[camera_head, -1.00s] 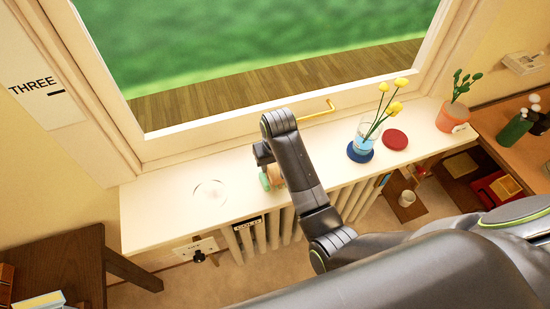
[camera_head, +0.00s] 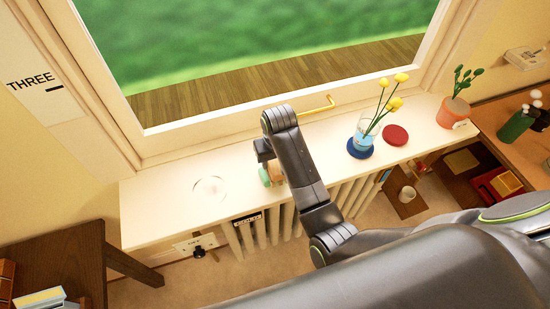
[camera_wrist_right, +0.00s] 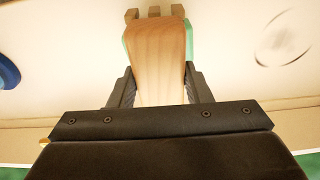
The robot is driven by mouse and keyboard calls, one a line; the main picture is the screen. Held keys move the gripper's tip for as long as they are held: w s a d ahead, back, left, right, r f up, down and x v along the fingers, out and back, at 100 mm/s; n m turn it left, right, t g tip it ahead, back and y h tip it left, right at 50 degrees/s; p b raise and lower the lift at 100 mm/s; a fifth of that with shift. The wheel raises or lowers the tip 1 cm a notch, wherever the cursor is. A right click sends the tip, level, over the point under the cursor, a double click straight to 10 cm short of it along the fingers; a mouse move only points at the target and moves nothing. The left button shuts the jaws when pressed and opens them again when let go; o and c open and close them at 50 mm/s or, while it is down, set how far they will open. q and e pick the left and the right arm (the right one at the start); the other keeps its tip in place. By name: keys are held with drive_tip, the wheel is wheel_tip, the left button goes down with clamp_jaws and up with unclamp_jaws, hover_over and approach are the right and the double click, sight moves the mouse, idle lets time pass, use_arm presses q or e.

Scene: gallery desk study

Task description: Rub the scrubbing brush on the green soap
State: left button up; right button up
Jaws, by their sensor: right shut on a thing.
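The scrubbing brush (camera_wrist_right: 155,60) has a wooden body and fills the middle of the right wrist view, with a few tan bristle tufts at its far end. My right gripper (camera_wrist_right: 160,88) is shut on it. In the head view the brush (camera_head: 277,172) is mostly hidden behind my right gripper (camera_head: 268,165). The green soap (camera_head: 264,177) shows as a small green patch beside the brush on the windowsill. In the wrist view, green edges of the soap (camera_wrist_right: 189,38) show on both sides of the brush, behind it. Whether they touch is unclear. My left gripper is out of view.
On the sill (camera_head: 160,215), a glass of yellow flowers (camera_head: 366,132) stands on a blue coaster (camera_head: 360,150), beside a red coaster (camera_head: 395,135). A potted plant (camera_head: 453,112) stands at the right end. A clear round outline (camera_head: 210,190) lies left of the brush. A yellow window handle (camera_head: 318,108) juts out behind.

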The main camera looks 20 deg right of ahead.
drive_tip(key=shift+s+f, duration=0.1)
drive_tip(key=shift+f, duration=0.35)
idle(1.4)
drive_tip(key=shift+r, duration=3.55)
